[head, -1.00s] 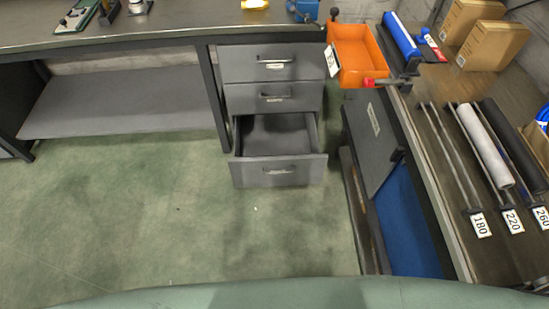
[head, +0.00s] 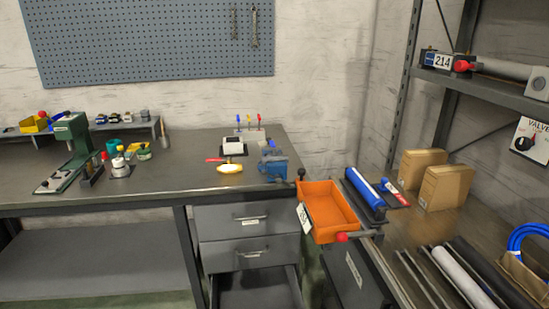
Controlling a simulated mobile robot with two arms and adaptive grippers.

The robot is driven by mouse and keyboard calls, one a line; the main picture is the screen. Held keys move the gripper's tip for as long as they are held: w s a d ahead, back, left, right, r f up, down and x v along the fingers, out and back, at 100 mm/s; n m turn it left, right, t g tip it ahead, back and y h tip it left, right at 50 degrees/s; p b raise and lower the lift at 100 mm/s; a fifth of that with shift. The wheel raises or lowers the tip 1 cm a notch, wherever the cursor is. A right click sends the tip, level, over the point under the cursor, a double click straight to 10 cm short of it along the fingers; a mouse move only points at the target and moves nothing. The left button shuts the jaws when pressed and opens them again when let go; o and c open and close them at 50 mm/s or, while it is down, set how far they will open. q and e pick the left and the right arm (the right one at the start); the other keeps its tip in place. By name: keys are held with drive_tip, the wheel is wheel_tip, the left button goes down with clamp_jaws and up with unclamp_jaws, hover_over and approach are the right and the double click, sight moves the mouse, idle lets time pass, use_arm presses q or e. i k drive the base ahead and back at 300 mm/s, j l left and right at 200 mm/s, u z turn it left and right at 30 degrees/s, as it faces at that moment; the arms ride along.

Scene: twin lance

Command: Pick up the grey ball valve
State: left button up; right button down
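I cannot pick out a grey ball valve for certain in the head view. Several small fittings, too small to tell apart, stand on the raised shelf (head: 120,126) at the back of the left workbench (head: 180,150). A white sign reading "VALVE", cut off by the picture edge, with a black and red dial (head: 524,143), hangs at the right edge. Neither of my grippers is in view.
A green press (head: 72,142), a blue vise (head: 272,165) and a yellow item (head: 229,168) are on the workbench. An orange tray (head: 329,205) is at the corner. Cardboard boxes (head: 446,187) stand on the right bench. The lower drawer (head: 258,290) is open.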

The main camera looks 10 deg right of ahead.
sight(274, 156)
drive_tip(key=i+j+z, duration=0.1)
drive_tip(key=z, duration=0.35)
drive_tip(key=i+j+z, duration=0.15)
drive_tip(key=z, duration=0.3)
drive_tip(key=j+z, duration=0.25)
drive_tip(key=z, duration=0.2)
drive_tip(key=i+j+z, duration=0.1)
drive_tip(key=j+z, duration=0.15)
drive_tip(key=z, duration=0.2)
